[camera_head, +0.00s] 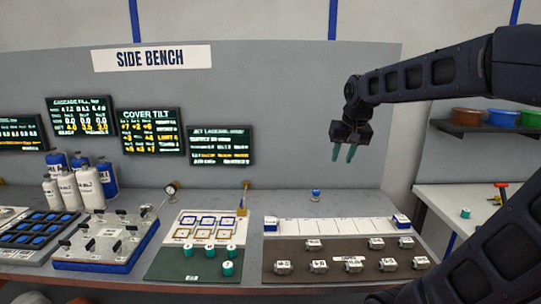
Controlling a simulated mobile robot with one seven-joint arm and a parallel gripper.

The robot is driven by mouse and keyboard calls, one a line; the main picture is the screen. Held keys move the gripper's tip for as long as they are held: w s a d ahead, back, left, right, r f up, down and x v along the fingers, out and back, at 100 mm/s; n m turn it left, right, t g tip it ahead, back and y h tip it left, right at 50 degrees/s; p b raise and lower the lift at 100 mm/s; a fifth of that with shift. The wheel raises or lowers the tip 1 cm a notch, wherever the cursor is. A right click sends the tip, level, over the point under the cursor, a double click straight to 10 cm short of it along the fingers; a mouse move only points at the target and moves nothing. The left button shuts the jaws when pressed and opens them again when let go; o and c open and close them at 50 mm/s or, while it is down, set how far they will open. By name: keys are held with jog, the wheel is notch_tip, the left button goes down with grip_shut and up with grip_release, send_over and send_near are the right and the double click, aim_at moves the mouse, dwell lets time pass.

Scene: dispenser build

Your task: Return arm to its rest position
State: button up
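My gripper (344,152) hangs in the air above the right half of the side bench, in front of the grey back panel. Its two teal fingers point down with a gap between them, and nothing shows between them. My arm (430,78) reaches in from the right edge and is bent, with the upper link roughly level and another dark link at the lower right.
The bench holds a brown mat (336,283) with several grey blocks, a green mat (165,265) with several teal pieces, and a blue-edged fixture (105,262). Bottles (88,186) stand at left. Shelf bins (467,117) sit at right. Space around my gripper is clear.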

jog(key=s+d+f, duration=0.3)
jog(key=s, duration=0.3)
jog(key=s+d+f+h, duration=0.1)
jog(key=s+d+f, duration=0.2)
jog(key=s, duration=0.3)
jog(key=shift+d+f+t, duration=0.15)
jog(key=shift+f+t, duration=0.25)
jog(key=shift+f, duration=0.1)
jog(key=shift+w, duration=0.15)
dwell(1.7)
